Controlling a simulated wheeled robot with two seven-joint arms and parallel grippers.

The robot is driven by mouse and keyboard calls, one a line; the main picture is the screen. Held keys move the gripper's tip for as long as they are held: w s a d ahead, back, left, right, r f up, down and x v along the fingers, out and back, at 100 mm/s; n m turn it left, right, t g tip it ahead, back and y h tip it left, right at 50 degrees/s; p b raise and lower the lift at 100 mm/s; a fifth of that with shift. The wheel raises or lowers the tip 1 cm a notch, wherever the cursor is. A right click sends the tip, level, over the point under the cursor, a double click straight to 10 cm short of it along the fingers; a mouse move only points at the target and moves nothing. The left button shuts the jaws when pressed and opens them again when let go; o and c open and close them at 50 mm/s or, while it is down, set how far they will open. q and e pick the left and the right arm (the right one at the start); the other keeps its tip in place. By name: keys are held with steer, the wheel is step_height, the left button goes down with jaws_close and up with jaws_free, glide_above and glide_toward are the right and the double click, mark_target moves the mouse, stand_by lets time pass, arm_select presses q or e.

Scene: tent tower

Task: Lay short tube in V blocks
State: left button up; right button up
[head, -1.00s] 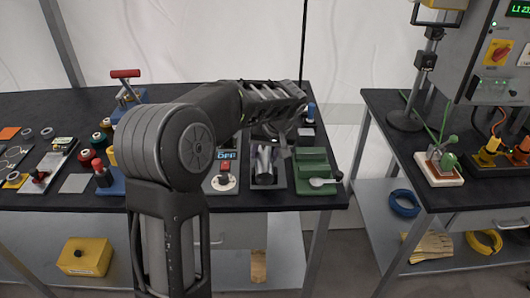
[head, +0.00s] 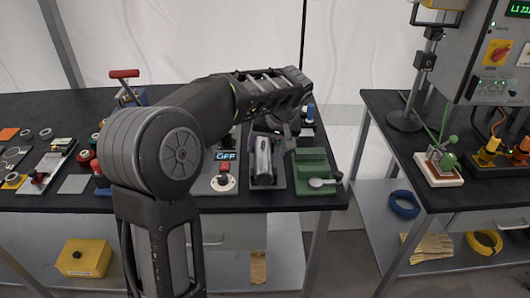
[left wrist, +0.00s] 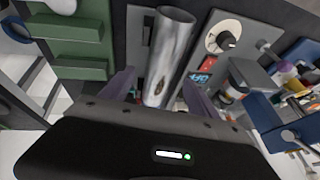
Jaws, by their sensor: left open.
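The short tube (head: 263,158) is a shiny silver cylinder. It lies lengthwise over a grey base plate (head: 281,178) near the table's front edge. It also shows in the left wrist view (left wrist: 170,52), where its lower end passes between my finger pads. The V blocks beneath it are mostly hidden, so I cannot tell how fully it is seated. My left gripper (head: 289,129) is open, just behind and right of the tube in the head view. In the left wrist view its two fingers (left wrist: 160,92) stand apart, one each side of the tube, with gaps visible. My right gripper is not in view.
A green stepped block (head: 311,160) with a spoon-like silver piece stands close right of the plate. A panel with a red switch and dial (head: 223,180) stands close left. A second table (head: 400,135) is at the right, across a gap.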

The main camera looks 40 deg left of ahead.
arm_select(q)
steer(key=shift+v, duration=1.85)
steer(key=shift+f, duration=0.1)
